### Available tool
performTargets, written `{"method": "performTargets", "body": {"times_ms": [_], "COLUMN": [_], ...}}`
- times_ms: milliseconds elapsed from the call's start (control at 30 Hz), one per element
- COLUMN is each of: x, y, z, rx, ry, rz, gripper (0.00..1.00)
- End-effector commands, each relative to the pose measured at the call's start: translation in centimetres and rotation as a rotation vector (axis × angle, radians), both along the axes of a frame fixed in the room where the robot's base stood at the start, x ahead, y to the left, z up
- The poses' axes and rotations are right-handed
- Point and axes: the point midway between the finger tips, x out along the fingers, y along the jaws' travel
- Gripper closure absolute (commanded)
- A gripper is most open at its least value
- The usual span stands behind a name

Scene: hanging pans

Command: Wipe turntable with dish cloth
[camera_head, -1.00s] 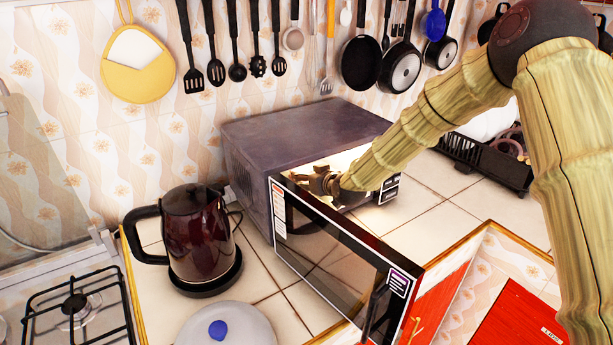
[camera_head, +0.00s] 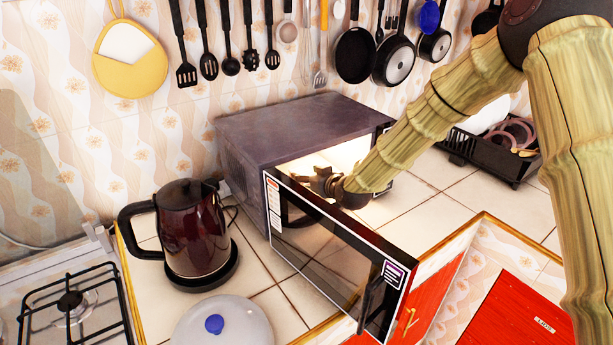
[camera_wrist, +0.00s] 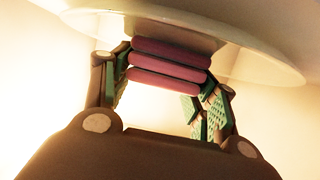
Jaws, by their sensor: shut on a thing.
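The dish cloth (camera_wrist: 168,66) shows as folded pink-purple layers between my gripper's fingers in the wrist view. My gripper (camera_wrist: 165,85) is shut on it. The turntable (camera_wrist: 275,62) is a pale round plate with a clear rim across the top of the wrist view. The cloth is at the plate and looks close to or against it; contact cannot be told. In the head view my gripper (camera_head: 322,180) is at the lit opening of the microwave (camera_head: 290,128), behind its open door (camera_head: 330,262). The cloth and the turntable are hidden there.
The open microwave door juts forward over the counter edge. A dark red kettle (camera_head: 192,235) stands left of the microwave, with a lidded pot (camera_head: 222,325) in front. A black dish rack (camera_head: 490,150) is at the right. Pans (camera_head: 355,55) and utensils hang above.

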Motion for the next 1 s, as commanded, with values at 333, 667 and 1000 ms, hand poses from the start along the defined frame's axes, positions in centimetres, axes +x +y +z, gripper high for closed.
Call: {"method": "performTargets", "body": {"times_ms": [333, 667, 1000], "x": [-1.1, 0.1, 1.7], "y": [-0.6, 0.1, 0.9], "z": [0.0, -0.1, -0.2], "rx": [-0.001, 0.000, 0.000], "ry": [0.001, 0.000, 0.000], "rz": [0.000, 0.000, 0.000], "gripper": [0.61, 0.61, 0.61]}}
